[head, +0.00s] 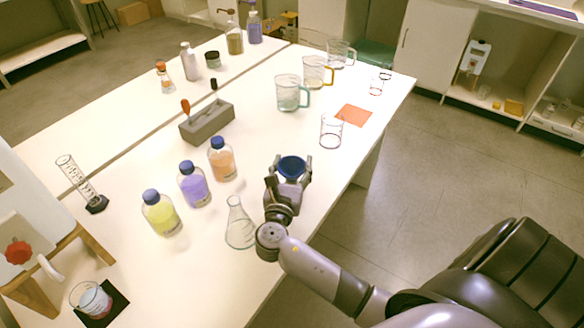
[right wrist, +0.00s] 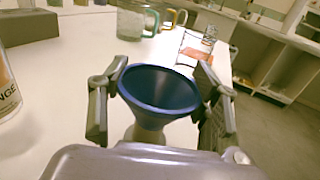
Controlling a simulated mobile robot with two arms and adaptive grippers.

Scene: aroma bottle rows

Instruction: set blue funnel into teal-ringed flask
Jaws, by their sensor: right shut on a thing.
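The blue funnel (head: 291,167) is in my right gripper (head: 289,169), above the table near its right edge. In the right wrist view the funnel (right wrist: 160,92) sits mouth up between the two fingers of the right gripper (right wrist: 161,78), which is shut on it. The funnel's lower part is mostly hidden. A clear conical flask (head: 240,224) stands upright on the table, left of and nearer than the gripper, close beside my wrist; a teal tint shows at its base. The funnel is apart from the flask. My left gripper is not in view.
Bottles with yellow (head: 160,213), purple (head: 194,185) and orange (head: 222,160) liquid stand left of the flask. A grey block (head: 207,124), glass mugs (head: 290,93), a beaker (head: 331,131) and an orange mat (head: 354,115) lie farther back. The white table (head: 262,133) has bare room between them.

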